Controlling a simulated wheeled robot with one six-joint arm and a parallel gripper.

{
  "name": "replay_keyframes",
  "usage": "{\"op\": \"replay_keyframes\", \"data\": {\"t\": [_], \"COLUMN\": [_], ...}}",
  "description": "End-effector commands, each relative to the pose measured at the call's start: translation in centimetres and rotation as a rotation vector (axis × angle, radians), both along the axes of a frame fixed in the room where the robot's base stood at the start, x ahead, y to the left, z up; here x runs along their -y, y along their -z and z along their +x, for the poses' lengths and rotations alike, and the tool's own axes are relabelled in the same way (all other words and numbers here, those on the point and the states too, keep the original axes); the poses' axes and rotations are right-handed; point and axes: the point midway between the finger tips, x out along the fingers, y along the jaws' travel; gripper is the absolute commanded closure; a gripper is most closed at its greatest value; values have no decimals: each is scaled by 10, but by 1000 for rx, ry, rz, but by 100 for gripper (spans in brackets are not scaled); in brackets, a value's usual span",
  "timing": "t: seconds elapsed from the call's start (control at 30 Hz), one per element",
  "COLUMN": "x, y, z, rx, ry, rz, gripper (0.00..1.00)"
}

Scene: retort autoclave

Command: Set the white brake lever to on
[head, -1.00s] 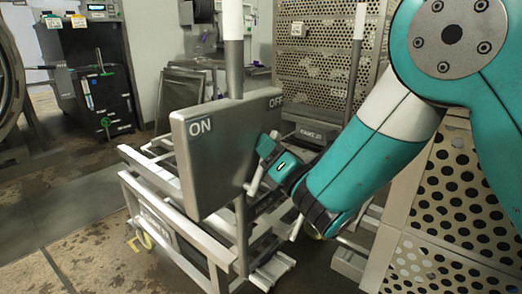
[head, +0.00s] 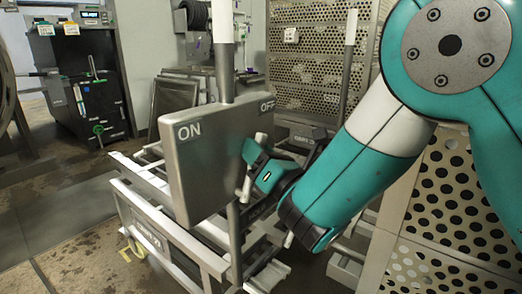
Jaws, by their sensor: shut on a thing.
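The grey brake panel (head: 205,165) stands on a post on the trolley, marked ON at its left end and OFF at its right end. A short white bar, which looks like the brake lever (head: 246,188), slants beside the panel's right side, with its upper end just below OFF. My gripper (head: 254,165) reaches in from the right and is shut around the middle of this bar. The fingers are partly hidden by the panel edge and the teal gripper body, so the exact grip is hard to see.
The trolley frame (head: 180,236) extends below and left of the panel. Perforated crates (head: 455,215) stand close under my arm at right, with more (head: 312,60) behind. A black machine (head: 85,105) stands at back left. The floor at left (head: 60,215) is clear.

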Motion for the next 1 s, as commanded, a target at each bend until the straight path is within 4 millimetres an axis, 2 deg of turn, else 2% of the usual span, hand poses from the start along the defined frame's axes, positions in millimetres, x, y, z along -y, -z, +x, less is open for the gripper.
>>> {"op": "replay_keyframes", "data": {"t": [0.1, 0.13, 0.23, 0.83, 1.0], "x": [1, 1, 0, 0, 7], "y": [0, 0, 0, -1, 7], "z": [1, 1, 1, 0, -7], "rx": [1, 1, 1, 0, 0], "ry": [4, 4, 3, -1, -1], "rz": [-2, -2, -1, 3, 4], "gripper": [100, 72, 49, 49, 49]}}
